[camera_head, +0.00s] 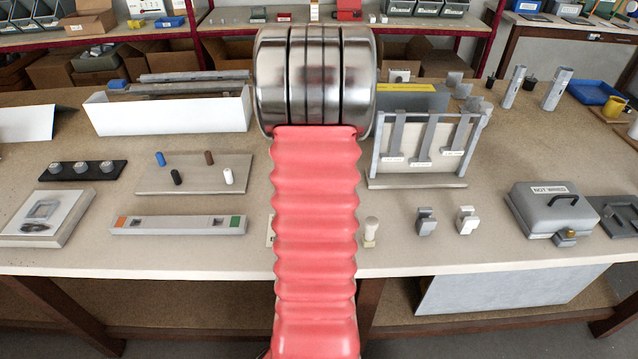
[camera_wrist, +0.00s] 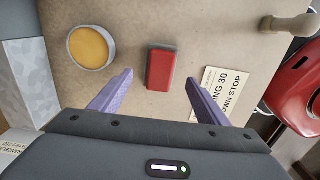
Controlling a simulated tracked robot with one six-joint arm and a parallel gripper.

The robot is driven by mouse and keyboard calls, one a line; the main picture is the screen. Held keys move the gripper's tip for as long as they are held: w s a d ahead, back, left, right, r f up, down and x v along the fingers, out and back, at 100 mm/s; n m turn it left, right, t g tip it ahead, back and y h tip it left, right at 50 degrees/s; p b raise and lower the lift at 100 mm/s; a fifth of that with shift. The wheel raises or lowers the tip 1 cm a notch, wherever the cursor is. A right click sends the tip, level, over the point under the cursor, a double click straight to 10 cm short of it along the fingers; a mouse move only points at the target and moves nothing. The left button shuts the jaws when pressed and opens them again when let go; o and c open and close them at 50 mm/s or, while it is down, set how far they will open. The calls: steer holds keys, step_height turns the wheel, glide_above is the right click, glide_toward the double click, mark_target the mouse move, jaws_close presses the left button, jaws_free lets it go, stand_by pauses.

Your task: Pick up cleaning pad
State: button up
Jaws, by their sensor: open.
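A small red rectangular block (camera_wrist: 160,70), which looks like the cleaning pad, lies flat on the tan bench top in the wrist view. A round grey dish with a yellow-orange top (camera_wrist: 91,47) lies to its left, apart from it. My gripper (camera_wrist: 159,82) is open and empty. Its two purple fingers point toward the red block, one on each side in the picture. I cannot tell how high they are above the bench. In the head view my red-sleeved arm hides the block and my gripper.
A printed card (camera_wrist: 222,93) lies right of the block, with a beige knob (camera_wrist: 290,25) beyond it. In the head view, a rack with hanging grey strips (camera_head: 425,140), a peg board (camera_head: 195,175) and a grey toolbox (camera_head: 550,208) stand on the bench.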

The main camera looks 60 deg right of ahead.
steer(key=shift+s+f, duration=0.1)
steer(key=shift+f, duration=2.5)
steer(key=shift+c, duration=0.6)
steer(key=c, duration=1.1)
steer(key=shift+o, duration=0.2)
step_height(320, 180, up, 10)
